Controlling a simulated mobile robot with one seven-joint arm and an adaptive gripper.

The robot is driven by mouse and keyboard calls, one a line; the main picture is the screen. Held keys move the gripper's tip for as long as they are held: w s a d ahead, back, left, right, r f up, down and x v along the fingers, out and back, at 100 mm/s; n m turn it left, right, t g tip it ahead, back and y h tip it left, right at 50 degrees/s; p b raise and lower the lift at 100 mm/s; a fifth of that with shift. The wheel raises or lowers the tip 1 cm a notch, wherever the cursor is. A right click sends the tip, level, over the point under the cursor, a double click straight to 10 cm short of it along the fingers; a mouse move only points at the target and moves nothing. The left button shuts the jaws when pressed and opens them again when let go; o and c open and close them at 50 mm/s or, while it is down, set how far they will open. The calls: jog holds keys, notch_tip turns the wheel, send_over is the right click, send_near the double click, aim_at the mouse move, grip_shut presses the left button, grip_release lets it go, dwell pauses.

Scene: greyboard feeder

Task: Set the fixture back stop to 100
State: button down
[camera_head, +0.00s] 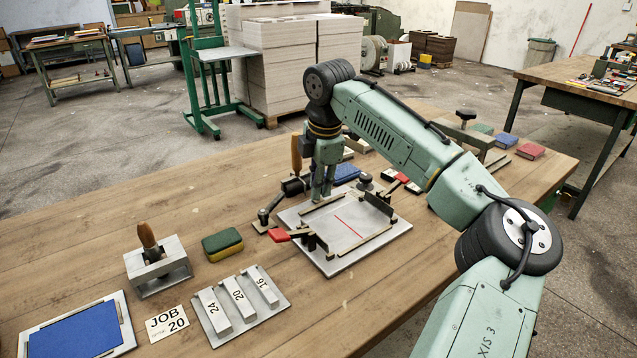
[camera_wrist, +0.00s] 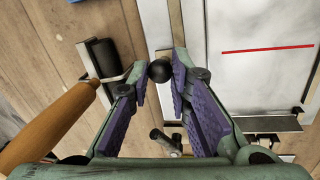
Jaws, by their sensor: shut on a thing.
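The fixture (camera_head: 383,243) is a pale metal plate on the wooden bench, with bars around a light grey inner area that bears a red line (camera_head: 348,226). My gripper (camera_head: 322,198) points down at the fixture's back left edge. In the wrist view my gripper (camera_wrist: 164,68) has its purple-padded fingers closed around a black ball knob (camera_wrist: 159,71) beside a long pale bar (camera_wrist: 157,25). The red line (camera_wrist: 268,48) lies right of the fingers there. I cannot read any scale or number on the fixture.
A wooden-handled roller (camera_wrist: 101,60) stands close left of my fingers. A red-handled clamp (camera_head: 280,235) sits at the fixture's left corner. Blocks marked 16, 20 and 24 lie on a tray (camera_head: 277,303) in front. A JOB 20 card (camera_head: 167,323) and a green-yellow sponge (camera_head: 222,243) lie left.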

jog(key=shift+s+d+f, duration=0.1)
jog(key=shift+s+d, duration=0.4)
jog(key=shift+s, duration=0.2)
jog(key=shift+s+d, duration=0.5)
jog(key=shift+s, duration=0.2)
jog(key=c, duration=1.5)
grip_release()
jog(key=shift+d, duration=0.1)
jog(key=shift+o, duration=0.2)
jog(key=shift+r, duration=0.6)
notch_tip(320, 180, up, 11)
jog(key=s, duration=0.2)
jog(key=shift+d, duration=0.45)
jog(key=shift+f, duration=0.1)
